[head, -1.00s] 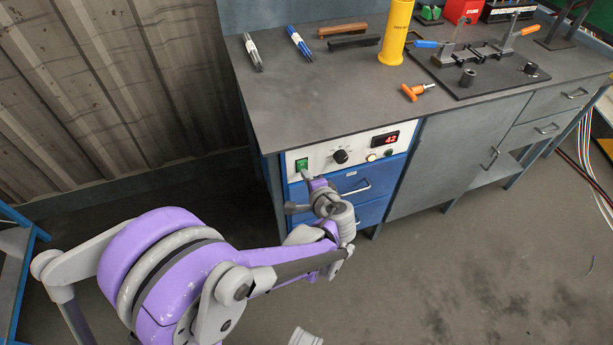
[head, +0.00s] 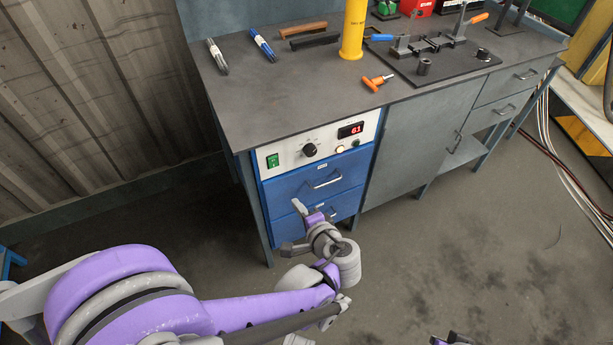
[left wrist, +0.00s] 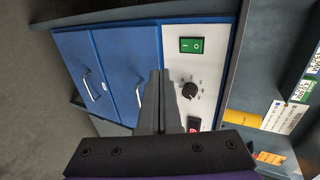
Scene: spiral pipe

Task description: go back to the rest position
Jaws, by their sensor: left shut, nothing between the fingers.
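My left gripper (head: 299,206) is shut and empty, in front of the blue drawers (head: 297,188) and below the control panel (head: 327,138). In the left wrist view its closed dark fingers (left wrist: 157,80) point toward the drawers and panel, apart from the green switch (left wrist: 191,45). The switch also shows at the panel's left end in the head view (head: 272,160). The red display (head: 350,130) reads 61. Part of what seems to be my right gripper (head: 455,340) shows at the bottom edge; its fingers are mostly cut off.
The workbench top (head: 280,95) holds a yellow cylinder (head: 353,30), an orange-handled tool (head: 377,82), marker-like sticks and a dark clamp plate (head: 440,65). A corrugated wall (head: 90,90) stands at the left. The floor (head: 480,240) in front is clear, with cables at the right.

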